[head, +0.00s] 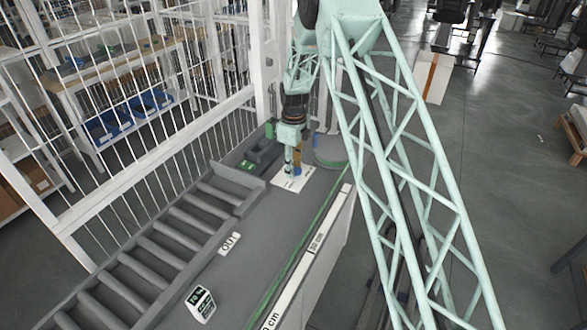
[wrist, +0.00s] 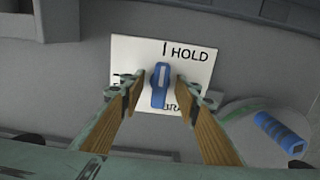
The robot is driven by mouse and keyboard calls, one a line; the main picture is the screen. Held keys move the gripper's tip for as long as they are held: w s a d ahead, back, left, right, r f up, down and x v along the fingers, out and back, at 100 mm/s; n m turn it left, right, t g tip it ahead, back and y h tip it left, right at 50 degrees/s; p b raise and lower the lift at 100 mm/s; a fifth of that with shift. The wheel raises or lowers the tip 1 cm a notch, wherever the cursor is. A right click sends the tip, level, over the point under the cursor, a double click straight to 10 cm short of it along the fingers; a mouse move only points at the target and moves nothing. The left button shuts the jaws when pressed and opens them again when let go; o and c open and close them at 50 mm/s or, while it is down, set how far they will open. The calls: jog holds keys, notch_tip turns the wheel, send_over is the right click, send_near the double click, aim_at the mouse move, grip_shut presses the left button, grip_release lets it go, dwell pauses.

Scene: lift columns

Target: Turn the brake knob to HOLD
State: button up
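The blue brake knob (wrist: 158,92) stands on a white plate (wrist: 202,76) in the wrist view. Its long shape runs nearly up and down in the picture, its upper end close to a black tick beside the word HOLD. More lettering at the plate's lower edge is partly hidden by the knob and fingers. My gripper (wrist: 161,80) is open, its two wood-padded fingers on either side of the knob, with a visible gap on each side. In the head view my gripper (head: 292,165) is low over the white plate (head: 294,183); the knob cannot be made out there.
A blue handle (wrist: 280,132) on a round grey base lies right of the plate in the wrist view. In the head view a roller track (head: 165,245) runs along the left, with a small display box (head: 200,303) in front. White railing bars stand behind.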

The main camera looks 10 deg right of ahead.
dwell(0.4)
jog(key=shift+r+p, duration=1.25)
jog(key=shift+r, duration=3.25)
